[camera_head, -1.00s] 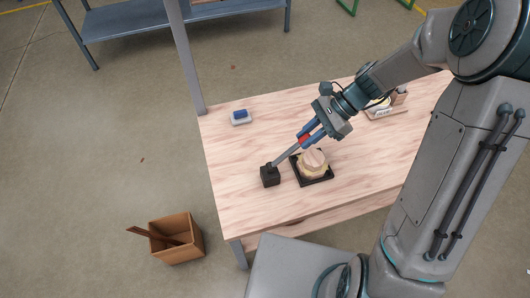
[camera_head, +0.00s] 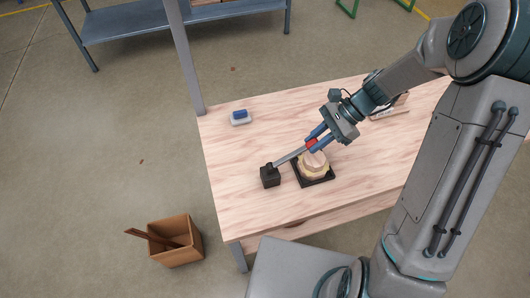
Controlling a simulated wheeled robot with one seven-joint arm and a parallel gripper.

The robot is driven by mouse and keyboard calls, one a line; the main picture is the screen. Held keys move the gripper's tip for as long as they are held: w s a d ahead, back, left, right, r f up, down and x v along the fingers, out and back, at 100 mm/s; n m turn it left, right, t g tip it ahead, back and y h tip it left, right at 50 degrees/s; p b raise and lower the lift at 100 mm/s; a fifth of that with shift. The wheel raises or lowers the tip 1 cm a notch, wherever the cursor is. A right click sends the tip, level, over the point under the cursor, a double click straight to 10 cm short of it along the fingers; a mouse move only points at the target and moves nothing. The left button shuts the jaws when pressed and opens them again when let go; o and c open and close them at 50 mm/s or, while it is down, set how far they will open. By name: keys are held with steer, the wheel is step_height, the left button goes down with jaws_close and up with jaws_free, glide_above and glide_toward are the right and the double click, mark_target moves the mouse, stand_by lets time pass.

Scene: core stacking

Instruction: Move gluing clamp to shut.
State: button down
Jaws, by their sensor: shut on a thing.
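The gluing clamp has a black base block (camera_head: 270,177) on the table and a grey lever arm (camera_head: 288,158) rising to the right from it. The lever has a red grip (camera_head: 311,145) near its far end. My gripper (camera_head: 312,142), with blue fingers, is shut on the red grip. The lever slants over the back left side of a round, light wooden stack (camera_head: 314,163), which sits in a black square tray (camera_head: 319,183). I cannot tell whether the lever touches the stack.
The light wooden table (camera_head: 235,165) carries a small grey-and-blue object (camera_head: 240,117) at the back left. A holder with items (camera_head: 388,110) stands behind my gripper. A brown open box (camera_head: 176,242) is on the floor at left. The table's left part is clear.

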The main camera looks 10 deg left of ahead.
mark_target(310, 159)
steer(key=shift+w+d+f+b, duration=0.15)
steer(key=shift+d+f+b, duration=0.15)
steer(key=shift+f, duration=0.35)
steer(key=shift+w+d+f+b, duration=0.2)
steer(key=shift+f+b, duration=0.2)
steer(key=shift+f, duration=0.2)
steer(key=shift+w+d+f+b, duration=0.15)
steer(key=shift+d+f+b, duration=0.15)
steer(key=shift+f, duration=0.35)
steer(key=shift+a, duration=0.1)
steer(key=shift+f+b, duration=0.65)
steer(key=shift+f, duration=0.35)
steer(key=c, duration=1.2)
jaws_free()
steer(key=shift+w, duration=0.1)
steer(key=shift+r, duration=0.1)
steer(key=v, duration=1.4)
